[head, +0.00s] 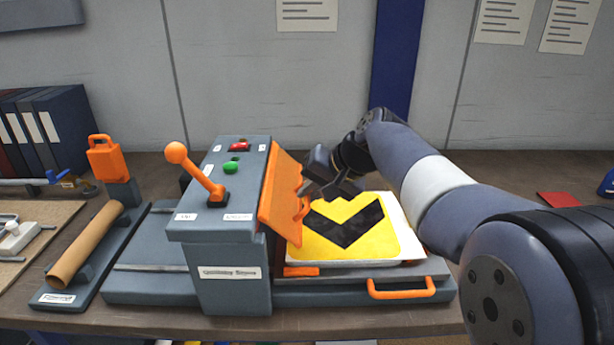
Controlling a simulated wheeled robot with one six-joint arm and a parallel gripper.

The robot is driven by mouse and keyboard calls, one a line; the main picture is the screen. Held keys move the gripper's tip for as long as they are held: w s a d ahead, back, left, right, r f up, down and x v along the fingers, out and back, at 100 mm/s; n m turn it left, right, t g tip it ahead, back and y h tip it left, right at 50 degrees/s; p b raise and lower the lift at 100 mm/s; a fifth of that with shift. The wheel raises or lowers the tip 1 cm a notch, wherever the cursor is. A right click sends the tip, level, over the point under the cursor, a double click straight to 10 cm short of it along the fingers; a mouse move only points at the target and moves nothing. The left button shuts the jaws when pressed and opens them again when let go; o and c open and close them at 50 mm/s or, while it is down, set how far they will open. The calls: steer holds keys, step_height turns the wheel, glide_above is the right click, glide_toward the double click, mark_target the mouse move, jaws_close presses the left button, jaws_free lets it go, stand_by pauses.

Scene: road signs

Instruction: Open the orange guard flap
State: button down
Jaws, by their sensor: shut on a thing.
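The orange guard flap (280,185) hangs on the right side of the grey machine housing (222,190), in the middle of the head view. It is tilted, its lower edge out to the right over a yellow and black sign plate (330,248). An orange handle (303,208) stands out from the flap's right face. My gripper (305,188) comes in from the right and is shut on the handle of the flap. The exact grip on the handle is partly hidden by the fingers.
A lever with an orange ball (176,152) and red and green buttons are on top of the housing. An orange tray handle (402,291) is at the front right. A brown roll (86,245) lies at the left. The bench's right side is mostly clear.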

step_height(320, 180, up, 4)
steer(key=h+p, duration=0.2)
steer(key=p, duration=0.1)
steer(key=n+h+p, duration=0.1)
steer(key=h+p, duration=0.1)
steer(key=p, duration=0.2)
steer(key=shift+a+r+p, duration=0.15)
steer(key=shift+r+p, duration=0.05)
steer(key=shift+p, duration=0.1)
steer(key=h+p, duration=0.1)
steer(key=r+h+p, duration=0.1)
steer(key=p, duration=0.1)
steer(key=shift+a+r+g, duration=0.2)
steer(key=shift+a+g, duration=0.1)
steer(key=shift+a+r+n+h+p, duration=0.2)
steer(key=shift+r+n+h+p, duration=0.1)
steer(key=shift+h+p, duration=0.4)
steer(key=shift+a+r+n+h+p, duration=0.2)
steer(key=shift+r+h+p, duration=0.1)
steer(key=shift+h+p, duration=0.35)
steer(key=c, duration=1.5)
jaws_free()
